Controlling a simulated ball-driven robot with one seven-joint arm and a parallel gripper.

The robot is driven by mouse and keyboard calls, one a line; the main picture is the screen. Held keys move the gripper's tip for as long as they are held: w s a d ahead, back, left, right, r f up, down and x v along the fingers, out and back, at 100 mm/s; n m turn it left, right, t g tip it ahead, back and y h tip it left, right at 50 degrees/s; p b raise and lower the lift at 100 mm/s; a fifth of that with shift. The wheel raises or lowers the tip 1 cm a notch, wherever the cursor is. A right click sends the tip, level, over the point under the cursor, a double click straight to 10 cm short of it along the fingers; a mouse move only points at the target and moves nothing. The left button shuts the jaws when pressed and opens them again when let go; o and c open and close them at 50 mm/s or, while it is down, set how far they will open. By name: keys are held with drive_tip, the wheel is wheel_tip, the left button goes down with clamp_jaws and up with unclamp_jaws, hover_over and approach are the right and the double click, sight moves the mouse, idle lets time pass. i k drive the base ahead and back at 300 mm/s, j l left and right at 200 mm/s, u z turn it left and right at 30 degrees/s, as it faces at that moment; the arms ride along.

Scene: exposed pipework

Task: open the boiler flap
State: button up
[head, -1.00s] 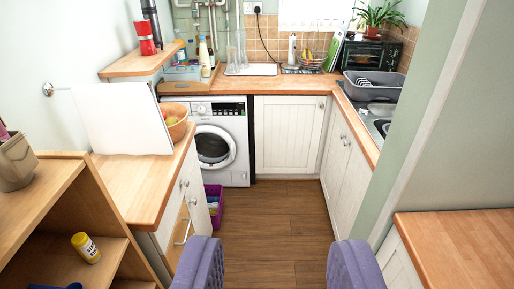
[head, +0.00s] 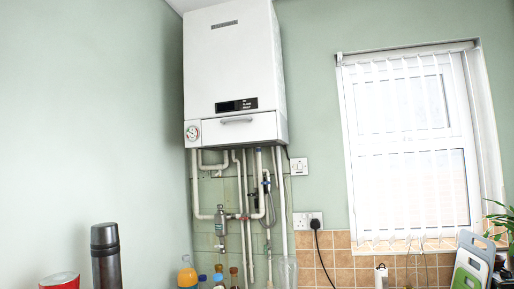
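The white boiler (head: 232,62) hangs high on the green back wall, left of the window. Its flap (head: 240,130) is the low front panel under the dark display, with a grey bar handle (head: 237,121) near its top edge. The flap looks shut, flush with the front. A round gauge (head: 193,132) sits just left of the flap. My gripper does not show in this view.
Exposed pipes (head: 242,200) run down the wall below the boiler. A dark flask (head: 105,254), a red object (head: 60,281) and several bottles stand at the bottom. The window (head: 412,145) with blinds is at right. The space before the flap looks clear.

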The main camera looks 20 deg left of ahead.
sight(261, 126)
drive_tip(key=i, duration=0.9)
drive_tip(key=i+z, duration=0.1)
drive_tip(key=i, duration=0.8)
drive_tip(key=i+j, duration=0.2)
drive_tip(key=i, duration=0.7)
drive_tip(key=l+z, duration=0.05)
